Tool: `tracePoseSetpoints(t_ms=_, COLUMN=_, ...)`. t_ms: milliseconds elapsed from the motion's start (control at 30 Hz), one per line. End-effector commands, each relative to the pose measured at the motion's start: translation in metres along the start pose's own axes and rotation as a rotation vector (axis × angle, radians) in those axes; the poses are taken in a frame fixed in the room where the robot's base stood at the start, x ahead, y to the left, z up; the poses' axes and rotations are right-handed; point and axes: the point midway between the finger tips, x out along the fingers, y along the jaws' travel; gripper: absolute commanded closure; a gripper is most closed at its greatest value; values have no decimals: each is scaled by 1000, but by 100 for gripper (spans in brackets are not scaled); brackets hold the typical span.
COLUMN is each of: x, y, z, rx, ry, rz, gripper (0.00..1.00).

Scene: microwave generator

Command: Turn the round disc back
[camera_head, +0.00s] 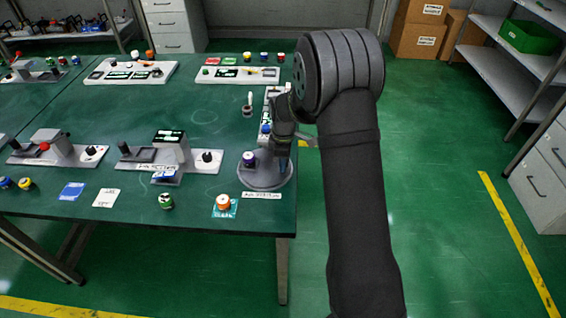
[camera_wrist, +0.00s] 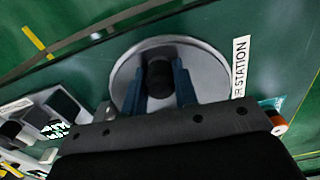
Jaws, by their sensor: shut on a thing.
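The round grey disc (camera_head: 264,183) lies at the table's right front corner. It also fills the middle of the wrist view (camera_wrist: 208,62). My gripper (camera_head: 281,165) reaches down over the disc's right side. In the wrist view its two blue fingers (camera_wrist: 159,88) stand on either side of a dark knob (camera_wrist: 159,76) on the disc and are shut on it. The far part of the disc is partly hidden by my arm.
A label strip (camera_head: 262,195) lies in front of the disc; it shows in the wrist view (camera_wrist: 240,68). A grey fixture (camera_head: 172,155) stands left of the disc. The floor right of the table is clear.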

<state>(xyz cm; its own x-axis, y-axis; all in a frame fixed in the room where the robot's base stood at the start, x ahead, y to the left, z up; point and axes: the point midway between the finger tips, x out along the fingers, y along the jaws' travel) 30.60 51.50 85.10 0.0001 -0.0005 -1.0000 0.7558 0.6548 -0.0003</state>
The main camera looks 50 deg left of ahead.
Motion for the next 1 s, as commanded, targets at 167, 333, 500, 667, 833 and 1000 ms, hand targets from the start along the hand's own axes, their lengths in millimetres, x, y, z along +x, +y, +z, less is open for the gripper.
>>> tracePoseSetpoints(t_ms=167, x=-2, y=4, z=-1, rx=-46, ry=2, rz=3, gripper=100)
tracePoseSetpoints(t_ms=333, x=-1, y=6, z=-1, rx=-73, ry=2, rz=3, gripper=100)
tracePoseSetpoints(t_ms=500, x=-1, y=6, z=-1, rx=-85, ry=2, rz=3, gripper=100)
tracePoseSetpoints(t_ms=667, x=-2, y=7, z=-1, rx=-88, ry=2, rz=4, gripper=100)
tracePoseSetpoints(t_ms=833, x=-2, y=7, z=-1, rx=-88, ry=2, rz=5, gripper=100)
tracePoseSetpoints(t_ms=1000, x=-1, y=7, z=-1, rx=-88, ry=1, rz=5, gripper=52)
